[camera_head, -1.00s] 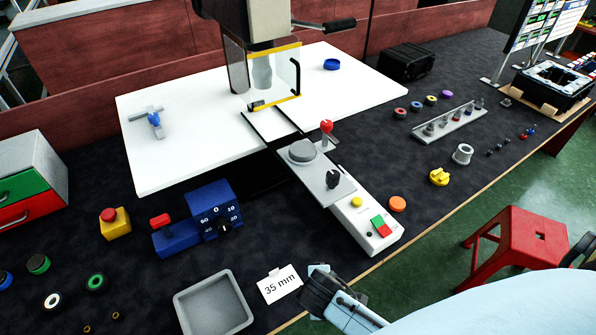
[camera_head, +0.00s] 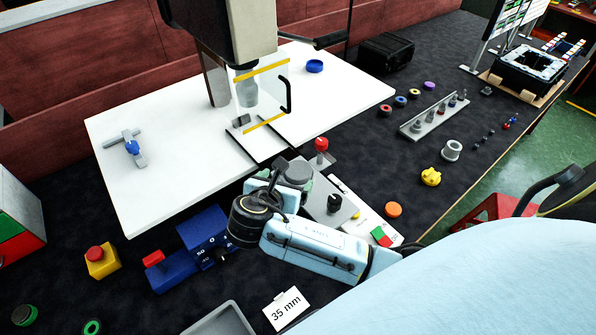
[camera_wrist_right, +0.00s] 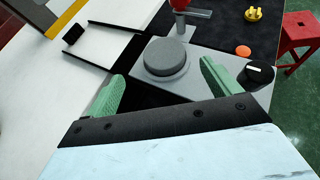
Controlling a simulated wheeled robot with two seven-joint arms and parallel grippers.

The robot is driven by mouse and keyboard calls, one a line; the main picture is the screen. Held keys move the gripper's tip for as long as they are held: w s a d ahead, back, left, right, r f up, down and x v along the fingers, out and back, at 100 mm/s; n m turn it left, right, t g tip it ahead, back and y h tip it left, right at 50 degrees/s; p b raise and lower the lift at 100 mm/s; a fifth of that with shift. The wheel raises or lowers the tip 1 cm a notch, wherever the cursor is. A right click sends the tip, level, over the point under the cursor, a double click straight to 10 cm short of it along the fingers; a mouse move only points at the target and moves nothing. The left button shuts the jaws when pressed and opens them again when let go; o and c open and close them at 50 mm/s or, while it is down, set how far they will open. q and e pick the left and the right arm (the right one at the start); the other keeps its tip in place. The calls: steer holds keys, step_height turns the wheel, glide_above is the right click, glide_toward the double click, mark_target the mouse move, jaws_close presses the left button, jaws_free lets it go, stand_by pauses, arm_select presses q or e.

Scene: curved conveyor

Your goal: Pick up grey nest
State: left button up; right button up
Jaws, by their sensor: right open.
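The grey nest, a round grey disc-shaped part (camera_head: 294,171), sits on the grey slide plate (camera_head: 325,205) in front of the press; it also shows in the right wrist view (camera_wrist_right: 166,55). My right gripper (camera_head: 287,180) is at the nest in the head view, its arm covering part of the plate. In the right wrist view its green fingers (camera_wrist_right: 162,72) are open, one toward each side of the nest's near edge, with nothing held between them. I cannot tell whether they touch it. My left gripper is not in view.
A red-knobbed lever (camera_head: 321,145) and a black knob (camera_head: 334,203) stand on the plate near the nest. The press (camera_head: 235,30) with its clear guard (camera_head: 264,95) rises behind. A blue dial box (camera_head: 204,235) lies left of my right arm.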

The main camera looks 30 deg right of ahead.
mark_target(298, 170)
steer(key=shift+x, duration=1)
steer(key=shift+s+d+x, duration=0.1)
steer(key=shift+s+x, duration=0.05)
steer(key=shift+x, duration=1.2)
steer(key=shift+s+d+x, duration=0.1)
steer(key=shift+x, duration=1.25)
steer(key=shift+c, duration=0.3)
steer(key=c, duration=1)
steer(key=shift+r, duration=0.1)
steer(key=shift+c, duration=0.2)
